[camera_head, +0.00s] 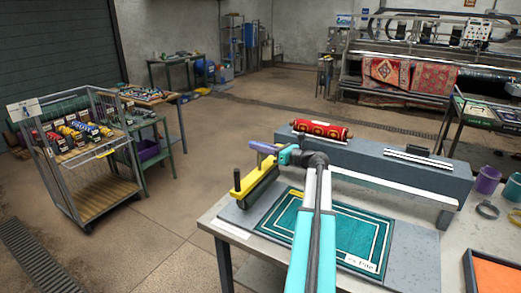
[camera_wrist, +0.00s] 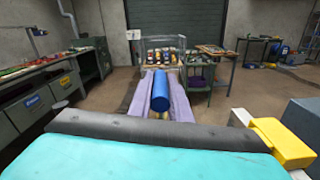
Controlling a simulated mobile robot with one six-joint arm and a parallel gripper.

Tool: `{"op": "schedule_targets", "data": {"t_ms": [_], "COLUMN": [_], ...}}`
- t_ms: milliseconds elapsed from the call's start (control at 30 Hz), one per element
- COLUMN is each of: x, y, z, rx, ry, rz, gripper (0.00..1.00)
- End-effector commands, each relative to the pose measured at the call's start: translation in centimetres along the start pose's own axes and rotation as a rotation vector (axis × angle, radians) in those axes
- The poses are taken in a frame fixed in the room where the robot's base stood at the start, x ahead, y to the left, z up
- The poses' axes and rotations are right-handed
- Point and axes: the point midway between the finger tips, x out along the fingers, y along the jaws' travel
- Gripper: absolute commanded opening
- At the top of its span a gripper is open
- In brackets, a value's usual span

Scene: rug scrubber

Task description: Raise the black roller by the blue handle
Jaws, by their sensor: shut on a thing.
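The black roller (camera_head: 262,187) hangs under a yellow frame (camera_head: 250,183) at the left end of the grey board (camera_head: 236,216) on the table. A short black post (camera_head: 237,180) stands on the frame's near end. My gripper (camera_head: 258,147) reaches in from the right above the frame, pointing left. In the wrist view, my purple fingers are shut on the blue handle (camera_wrist: 160,90), one on each side. The handle is mostly hidden in the head view. A yellow piece (camera_wrist: 282,145) shows at the right in the wrist view. I cannot tell whether the roller touches the board.
A teal rug (camera_head: 275,220) lies on the board, partly behind my arm. A grey beam (camera_head: 400,168) spans the table's back, with a red rolled rug (camera_head: 320,129) on it. Purple cup (camera_head: 487,180) and orange tray (camera_head: 495,270) stand right. A cage cart (camera_head: 85,165) stands left, across open floor.

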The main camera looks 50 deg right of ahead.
Motion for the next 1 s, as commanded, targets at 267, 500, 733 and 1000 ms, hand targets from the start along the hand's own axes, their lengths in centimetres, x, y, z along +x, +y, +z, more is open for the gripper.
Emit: {"op": "schedule_targets", "data": {"t_ms": [267, 500, 733, 1000], "x": [0.0, 0.1, 0.1, -0.9], "y": [0.1, 0.1, 0.1, 0.1], "z": [0.8, 0.8, 0.6, 0.4], "rx": [0.001, 0.000, 0.001, 0.001], "ry": [-0.007, -0.006, -0.003, -0.003], "rz": [-0.001, 0.000, 0.000, -0.001], "gripper": [0.00, 0.36, 0.36, 0.36]}}
